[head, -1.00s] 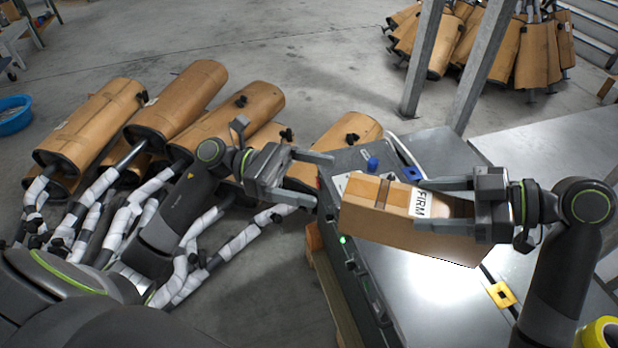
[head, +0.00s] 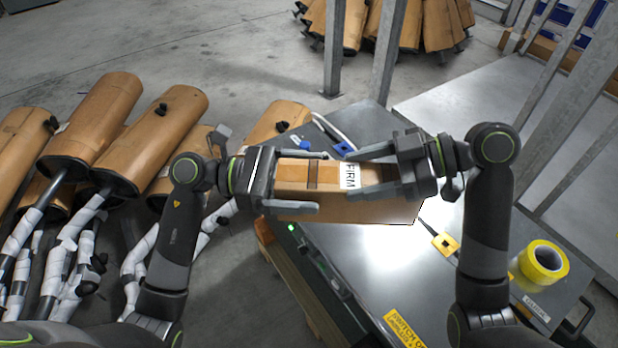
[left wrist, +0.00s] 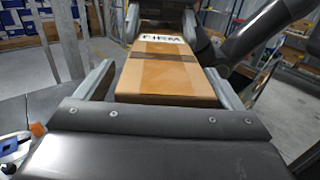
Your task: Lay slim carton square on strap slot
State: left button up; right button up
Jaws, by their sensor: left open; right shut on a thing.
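The slim carton (head: 322,176) is a brown box with a dark band and a white FIRM label; it also shows in the left wrist view (left wrist: 167,82). My right gripper (head: 356,176) is shut on its right part and holds it above the steel machine table (head: 395,285). My left gripper (head: 320,182) is open, with its fingers on either side of the carton's left end; in the left wrist view gaps show beside the carton. The strap slot (head: 427,226) shows as a dark line by a yellow piece; the carton hides part of it.
A yellow tape roll (head: 541,263) lies on the table at right. Several brown mufflers (head: 95,120) with wrapped pipes lie at left. Steel posts (head: 386,50) stand behind the table. The table's front is mostly clear.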

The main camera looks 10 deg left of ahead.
pick_arm(q)
jog(key=shift+d, duration=0.55)
jog(key=shift+c, duration=0.4)
jog(key=c, duration=1)
jog(key=shift+c, duration=1.4)
pick_arm(e)
jog(key=o, duration=1.8)
jog(key=shift+c, duration=0.2)
